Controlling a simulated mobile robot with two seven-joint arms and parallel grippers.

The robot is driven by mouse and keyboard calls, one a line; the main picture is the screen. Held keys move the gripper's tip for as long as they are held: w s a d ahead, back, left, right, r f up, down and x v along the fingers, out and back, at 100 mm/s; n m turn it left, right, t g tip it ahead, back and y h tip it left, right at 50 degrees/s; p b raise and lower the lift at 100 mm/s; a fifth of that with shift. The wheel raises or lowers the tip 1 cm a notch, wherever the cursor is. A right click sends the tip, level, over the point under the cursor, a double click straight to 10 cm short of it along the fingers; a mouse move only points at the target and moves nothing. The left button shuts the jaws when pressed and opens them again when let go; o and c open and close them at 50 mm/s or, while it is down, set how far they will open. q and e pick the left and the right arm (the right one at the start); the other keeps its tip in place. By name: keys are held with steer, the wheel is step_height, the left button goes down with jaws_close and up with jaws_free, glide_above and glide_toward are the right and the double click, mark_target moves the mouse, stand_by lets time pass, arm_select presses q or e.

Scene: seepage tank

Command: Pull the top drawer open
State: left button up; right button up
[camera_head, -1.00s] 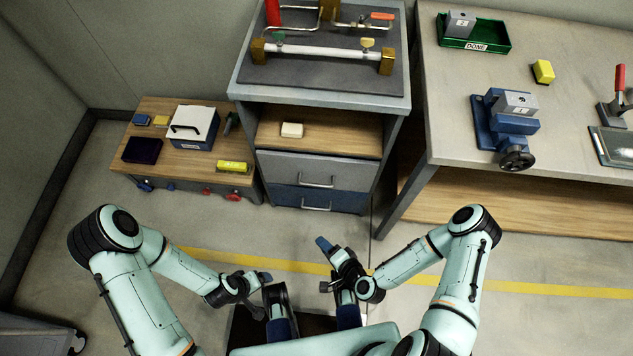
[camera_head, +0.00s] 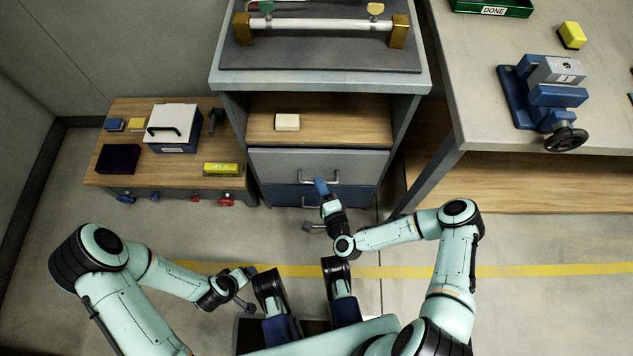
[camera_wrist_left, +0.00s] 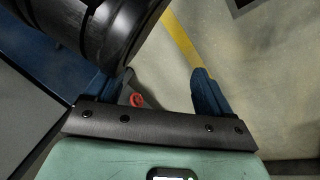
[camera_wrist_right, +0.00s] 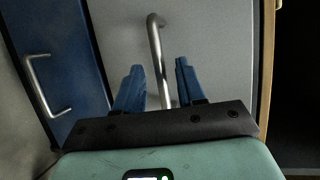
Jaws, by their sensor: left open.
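The top drawer (camera_head: 275,163) is grey and looks shut, with a metal bar handle (camera_head: 303,182). In the right wrist view, the top drawer's handle (camera_wrist_right: 156,50) runs between the fingers of my right gripper (camera_wrist_right: 157,85). These fingers are partly apart, with a gap beside the bar. In the head view my right gripper (camera_head: 321,186) is at the drawer front and covers part of the handle. My left gripper (camera_head: 247,271) is low at left, away from the cabinet. Its fingers stand wide apart and empty in the left wrist view (camera_wrist_left: 155,92).
A blue lower drawer (camera_head: 290,195) with its own handle (camera_wrist_right: 45,85) sits below. An open shelf above holds a cream block (camera_head: 287,122). A low wooden table (camera_head: 110,175) stands left, and a workbench (camera_head: 470,90) right. The floor ahead is clear.

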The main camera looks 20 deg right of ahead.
arm_select(q)
steer(key=shift+s+a+f+g+b, duration=0.15)
steer(key=shift+s+f+g+b, duration=0.15)
steer(key=shift+s+f, duration=0.45)
arm_select(e)
steer(key=shift+x, duration=1.45)
jaws_close()
arm_select(q)
steer(key=shift+r, duration=0.1)
arm_select(e)
steer(key=shift+s, duration=0.1)
